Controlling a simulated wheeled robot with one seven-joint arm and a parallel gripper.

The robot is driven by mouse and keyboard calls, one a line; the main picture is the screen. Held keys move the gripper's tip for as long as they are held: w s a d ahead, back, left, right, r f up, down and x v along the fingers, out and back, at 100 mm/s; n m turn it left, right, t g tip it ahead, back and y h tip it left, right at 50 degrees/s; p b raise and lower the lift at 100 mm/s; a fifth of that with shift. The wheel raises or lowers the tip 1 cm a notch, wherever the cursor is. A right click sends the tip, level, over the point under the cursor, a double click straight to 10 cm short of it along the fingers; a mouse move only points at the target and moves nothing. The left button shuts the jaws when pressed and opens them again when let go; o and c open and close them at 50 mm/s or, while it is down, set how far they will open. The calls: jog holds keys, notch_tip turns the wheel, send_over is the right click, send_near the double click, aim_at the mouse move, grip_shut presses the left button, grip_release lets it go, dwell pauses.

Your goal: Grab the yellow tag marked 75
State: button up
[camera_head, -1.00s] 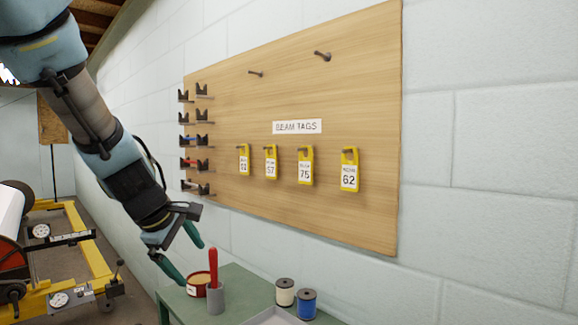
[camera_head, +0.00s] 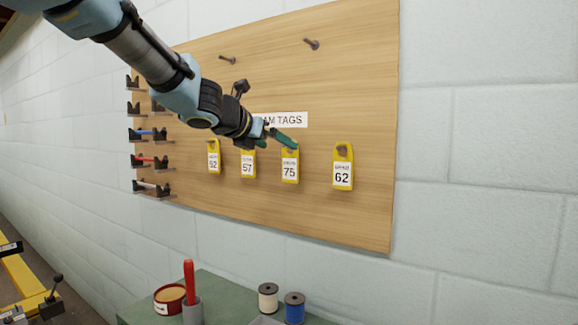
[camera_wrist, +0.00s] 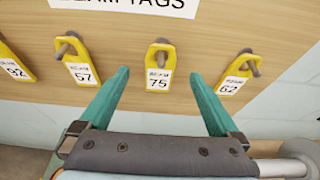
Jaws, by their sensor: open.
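The yellow tag marked 75 (camera_head: 290,167) hangs from a peg on the wooden board. In the wrist view this tag (camera_wrist: 158,65) is beyond and roughly midway between my two open fingers. My gripper (camera_head: 279,140) is open and empty, close to the upper part of the tag in the head view. The fingertips (camera_wrist: 158,78) appear spread to both sides of the tag; the exact gap in depth cannot be told. Yellow tags marked 57 (camera_wrist: 77,62) and 62 (camera_wrist: 238,76) hang on either side.
Brackets line the left end of the board (camera_head: 345,90), with two bare pegs above. A green table (camera_head: 235,295) below holds a red tin (camera_head: 170,299), a red-handled tool in a cup, and two spools.

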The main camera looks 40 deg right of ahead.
aim_at(286, 149)
jog(key=shift+p+x, duration=0.35)
jog(key=shift+x, duration=2.4)
jog(key=shift+r, duration=0.1)
jog(key=shift+c, duration=0.2)
jog(key=c, duration=1.4)
